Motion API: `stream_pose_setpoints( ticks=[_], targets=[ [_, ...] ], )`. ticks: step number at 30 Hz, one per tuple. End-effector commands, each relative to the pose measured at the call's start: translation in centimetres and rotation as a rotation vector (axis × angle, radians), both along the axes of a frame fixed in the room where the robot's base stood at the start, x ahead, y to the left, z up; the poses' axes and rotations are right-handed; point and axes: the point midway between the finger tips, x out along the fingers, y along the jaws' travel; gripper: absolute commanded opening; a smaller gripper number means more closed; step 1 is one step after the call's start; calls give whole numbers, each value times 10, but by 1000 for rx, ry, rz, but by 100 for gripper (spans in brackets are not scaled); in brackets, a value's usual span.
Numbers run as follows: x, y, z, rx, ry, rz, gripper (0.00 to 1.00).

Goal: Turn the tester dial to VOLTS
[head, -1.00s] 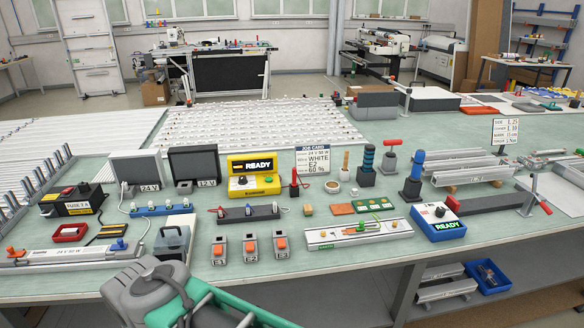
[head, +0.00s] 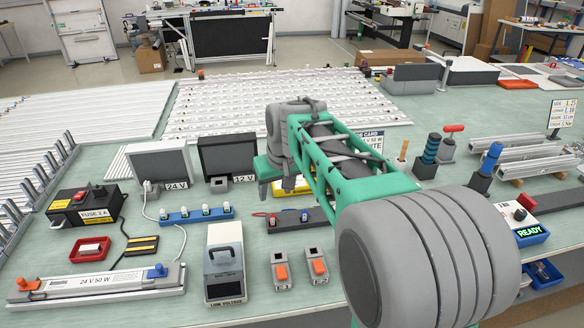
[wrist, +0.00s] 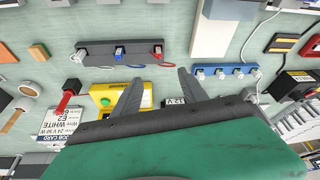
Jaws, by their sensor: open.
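The yellow tester (wrist: 112,97) lies partly behind my left finger in the wrist view. In the head view only a yellow strip of it (head: 292,188) shows behind my arm. Its dial is too small or covered to read, so its setting cannot be told. My gripper (head: 276,188) is above the bench near the tester, in front of the 12 V box. In the wrist view my gripper (wrist: 158,84) has its fingers wide apart with nothing between them, and the tester is left of its middle.
A dark terminal strip (head: 287,220) with red and blue parts lies near the gripper. The 12 V box (head: 228,157) and 24 V box (head: 160,162) stand behind. A low-voltage box (head: 224,262) stands in front. A red-handled probe (wrist: 68,91) and job card (wrist: 60,123) are beside the tester.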

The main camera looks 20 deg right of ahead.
Motion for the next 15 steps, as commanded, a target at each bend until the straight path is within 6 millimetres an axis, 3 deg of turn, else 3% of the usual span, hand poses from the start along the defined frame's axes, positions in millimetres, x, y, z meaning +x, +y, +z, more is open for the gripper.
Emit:
stream_pose_setpoints(
  ticks=[1,3,6,9,15],
  targets=[
    [37,-21,-4,2,1,-9,50],
    [82,-48,-11,2,-12,-8,50],
    [130,-81,-26,0,-29,-3,50],
    [157,-103,-39,-4,-42,3,50],
    [174,-111,-56,-5,-50,10,50]
  ],
)
